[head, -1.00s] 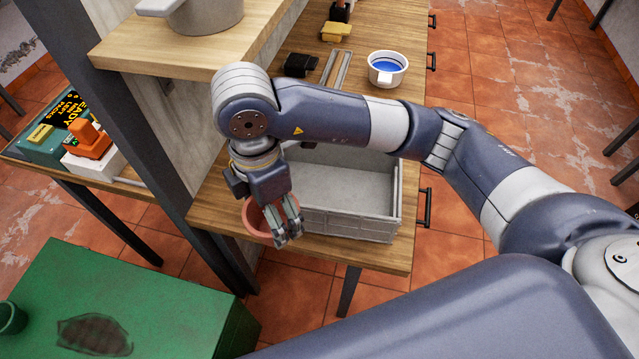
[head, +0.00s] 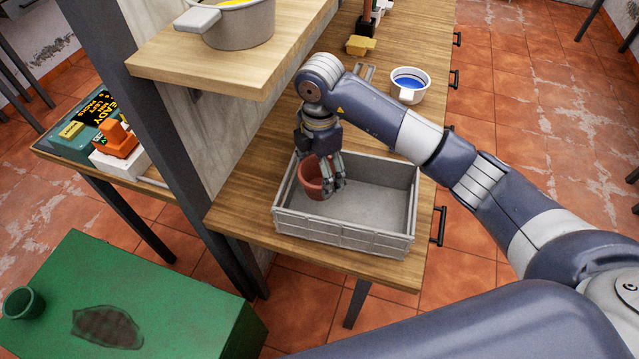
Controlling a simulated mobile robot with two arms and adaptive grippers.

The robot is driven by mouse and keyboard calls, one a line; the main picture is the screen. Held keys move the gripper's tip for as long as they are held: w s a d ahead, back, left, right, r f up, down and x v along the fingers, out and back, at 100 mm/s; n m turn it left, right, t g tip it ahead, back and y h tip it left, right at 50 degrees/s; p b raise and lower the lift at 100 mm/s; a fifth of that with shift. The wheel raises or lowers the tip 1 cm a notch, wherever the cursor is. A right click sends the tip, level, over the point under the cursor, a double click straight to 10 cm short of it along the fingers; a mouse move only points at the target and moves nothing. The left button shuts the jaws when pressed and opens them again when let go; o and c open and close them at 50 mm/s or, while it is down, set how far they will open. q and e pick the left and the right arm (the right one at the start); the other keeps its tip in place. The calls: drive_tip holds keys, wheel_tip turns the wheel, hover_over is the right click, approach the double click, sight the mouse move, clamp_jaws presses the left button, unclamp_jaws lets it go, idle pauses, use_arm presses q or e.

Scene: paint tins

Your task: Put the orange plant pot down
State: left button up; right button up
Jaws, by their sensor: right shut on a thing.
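The orange plant pot (head: 309,181) is terracotta-coloured and hangs or stands within the outline of the grey crate (head: 340,236), toward its left side. I cannot tell whether its base touches the crate floor. My right gripper (head: 333,187) comes down from above and is shut on the pot's right side, at the wall. The fingers hide part of the pot. My left gripper is not in view.
The crate stands on a wooden bench (head: 235,215) and is otherwise empty. A white pot with blue paint (head: 410,84) and a yellow block (head: 361,45) lie behind it. A shelf (head: 160,62) with a grey saucepan (head: 236,22) overhangs at upper left.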

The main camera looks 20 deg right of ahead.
drive_tip(key=shift+f, duration=3.1)
drive_tip(key=o, duration=1)
drive_tip(key=shift+f, duration=0.1)
wheel_tip(320, 180, up, 12)
drive_tip(key=shift+r+b, duration=0.15)
drive_tip(key=shift+b, duration=0.2)
